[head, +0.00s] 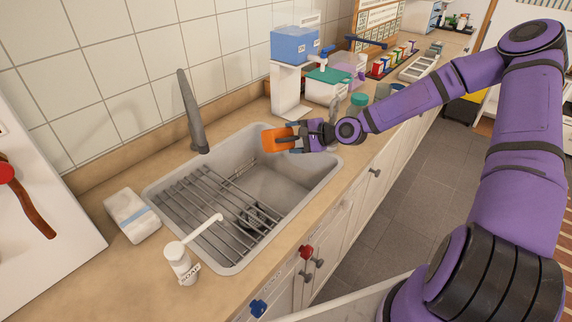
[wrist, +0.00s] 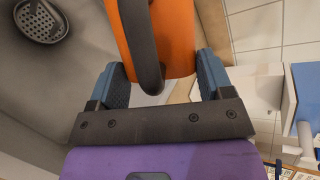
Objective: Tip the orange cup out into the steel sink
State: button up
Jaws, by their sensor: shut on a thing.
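The orange cup (head: 274,139) is in my gripper (head: 293,137), over the back right part of the steel sink (head: 290,186). It looks tipped onto its side, with its mouth away from my gripper. In the wrist view, the cup (wrist: 176,35) sits between the two blue finger pads of my gripper (wrist: 164,76), with its dark handle towards the camera. The inside of the cup and any contents are hidden. The sink (wrist: 45,85) and its round drain (wrist: 40,20) show at the left of the wrist view.
A wire rack (head: 200,202) covers the left part of the sink. A grey faucet (head: 191,112) stands behind it. A soap bottle (head: 181,264) and a white-and-blue block (head: 132,215) are on the near and left counter. A dispenser with a blue tank (head: 294,46) stands at the back right.

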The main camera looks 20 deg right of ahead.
jog(key=shift+w+d+f+m+y+p, duration=0.15)
jog(key=shift+d+m+y+p, duration=0.25)
jog(key=shift+p, duration=0.3)
dwell(1.0)
jog(key=shift+s+a+r+n+h, duration=0.15)
jog(key=shift+a+n+h, duration=0.2)
jog(key=shift+n+h, duration=0.05)
jog(key=shift+s+a+r+n+h, duration=0.1)
jog(key=shift+a+n+h, duration=0.2)
jog(key=shift+n+h, duration=0.1)
jog(key=shift+a, duration=0.1)
jog(key=shift+f, duration=0.1)
